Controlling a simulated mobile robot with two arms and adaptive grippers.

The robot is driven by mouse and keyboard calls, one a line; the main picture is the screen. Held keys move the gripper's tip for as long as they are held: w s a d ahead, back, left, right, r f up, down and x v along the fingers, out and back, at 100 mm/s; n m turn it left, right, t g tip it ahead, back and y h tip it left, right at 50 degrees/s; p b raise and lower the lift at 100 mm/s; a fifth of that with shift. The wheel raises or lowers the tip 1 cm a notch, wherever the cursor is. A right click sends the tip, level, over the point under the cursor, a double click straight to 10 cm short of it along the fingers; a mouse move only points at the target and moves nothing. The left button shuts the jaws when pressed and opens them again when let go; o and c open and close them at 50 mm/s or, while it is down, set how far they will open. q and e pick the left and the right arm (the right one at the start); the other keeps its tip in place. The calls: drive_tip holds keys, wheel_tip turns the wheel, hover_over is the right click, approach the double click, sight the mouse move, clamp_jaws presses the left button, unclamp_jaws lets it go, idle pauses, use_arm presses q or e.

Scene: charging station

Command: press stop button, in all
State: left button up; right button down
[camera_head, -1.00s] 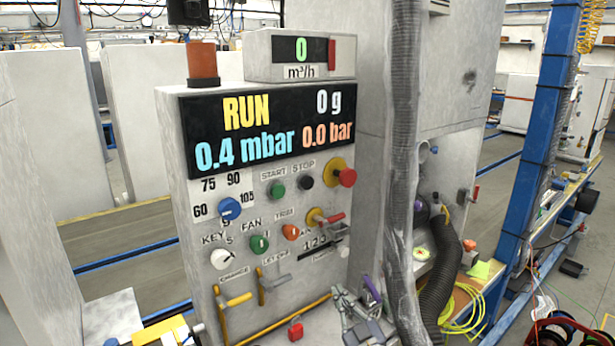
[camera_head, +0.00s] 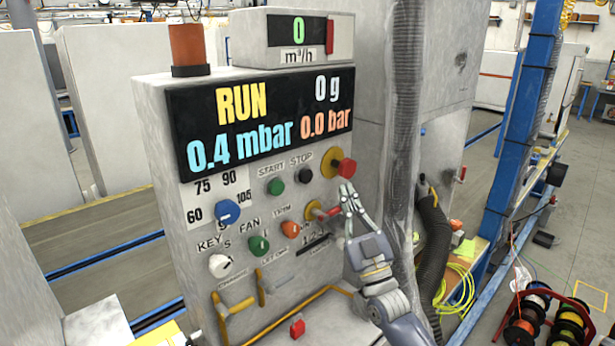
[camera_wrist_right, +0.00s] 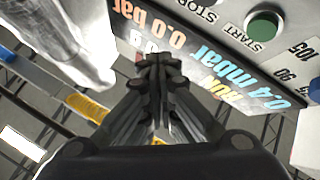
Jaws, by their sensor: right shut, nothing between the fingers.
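The black stop button (camera_head: 304,175) sits under the STOP label on the light grey control panel (camera_head: 180,225), right of the green start button (camera_head: 276,187). My right gripper (camera_head: 346,188) is shut and empty. It points upward in front of the panel's right side, right of and slightly below the stop button, with a sideways gap. In the right wrist view the closed fingers (camera_wrist_right: 158,62) are in the middle, and the green start button (camera_wrist_right: 263,26) is at the upper right. The stop button itself is not visible there. My left gripper is not in view.
A red mushroom button (camera_head: 346,168) on a yellow ring is just above my right fingertips. A red-handled knob (camera_head: 322,212) is just left of them. A grey ribbed hose (camera_head: 402,120) runs down right of my gripper. The display reads RUN.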

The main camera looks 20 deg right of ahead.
sight(305, 176)
drive_tip(key=w+a+b, duration=0.3)
drive_tip(key=w+b, duration=0.1)
drive_tip(key=w, duration=0.4)
drive_tip(key=shift+w, duration=0.3)
idle(1.1)
drive_tip(key=shift+w, duration=0.1)
drive_tip(key=shift+w+a+b, duration=0.15)
drive_tip(key=shift+w+b, duration=0.15)
drive_tip(key=shift+b, duration=0.05)
drive_tip(key=shift+w+a+b, duration=0.15)
drive_tip(key=shift+w+b, duration=0.15)
drive_tip(key=shift+w, duration=0.1)
idle(0.8)
drive_tip(key=shift+s, duration=0.2)
drive_tip(key=shift+s+d+p, duration=0.3)
drive_tip(key=shift+s+p, duration=0.2)
drive_tip(key=shift+s, duration=0.15)
